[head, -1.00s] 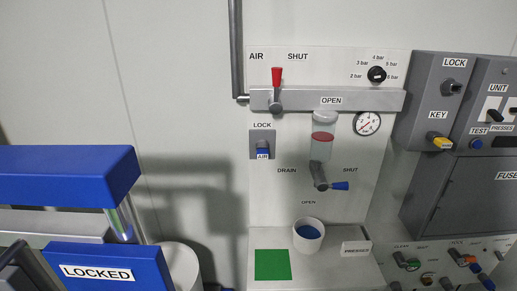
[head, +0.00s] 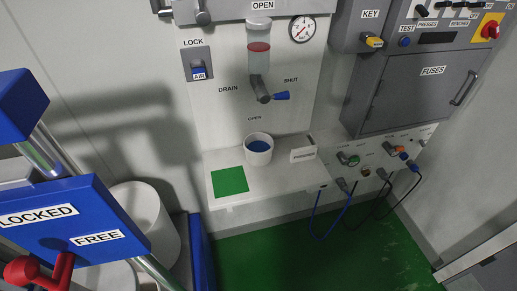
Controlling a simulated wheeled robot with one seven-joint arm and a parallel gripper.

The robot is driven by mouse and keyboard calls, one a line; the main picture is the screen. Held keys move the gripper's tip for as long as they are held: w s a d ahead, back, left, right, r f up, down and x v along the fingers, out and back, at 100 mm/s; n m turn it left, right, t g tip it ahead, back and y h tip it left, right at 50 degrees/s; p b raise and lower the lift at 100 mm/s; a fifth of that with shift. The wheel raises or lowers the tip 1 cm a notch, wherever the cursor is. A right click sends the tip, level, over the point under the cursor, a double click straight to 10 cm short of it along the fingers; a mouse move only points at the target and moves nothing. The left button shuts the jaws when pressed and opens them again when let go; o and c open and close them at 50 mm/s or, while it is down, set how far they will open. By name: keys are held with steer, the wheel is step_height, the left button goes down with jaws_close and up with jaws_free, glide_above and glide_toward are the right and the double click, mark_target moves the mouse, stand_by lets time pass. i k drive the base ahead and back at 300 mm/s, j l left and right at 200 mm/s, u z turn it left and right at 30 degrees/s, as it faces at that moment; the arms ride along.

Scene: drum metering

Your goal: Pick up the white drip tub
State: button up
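The white drip tub (head: 259,155) stands upright on the pale shelf (head: 280,179) at the foot of the panel, below the drain valve (head: 263,92). It is a round white cup with blue inside it. It stands behind and to the right of a green square (head: 230,181), and to the left of the small sign block marked PRESSES (head: 303,154). Nothing touches it from above. My gripper is not in view.
The drain valve with its blue handle juts out above the tub. A blue frame marked LOCKED and FREE (head: 75,227) and large white drums (head: 143,213) fill the left. Cables (head: 321,215) hang at right over open green floor (head: 270,255).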

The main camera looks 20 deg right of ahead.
mark_target(258, 146)
steer(key=i+j+z, duration=0.1)
steer(key=i+z, duration=0.15)
steer(key=i, duration=0.2)
steer(key=i+j+z, duration=0.3)
steer(key=i, duration=0.15)
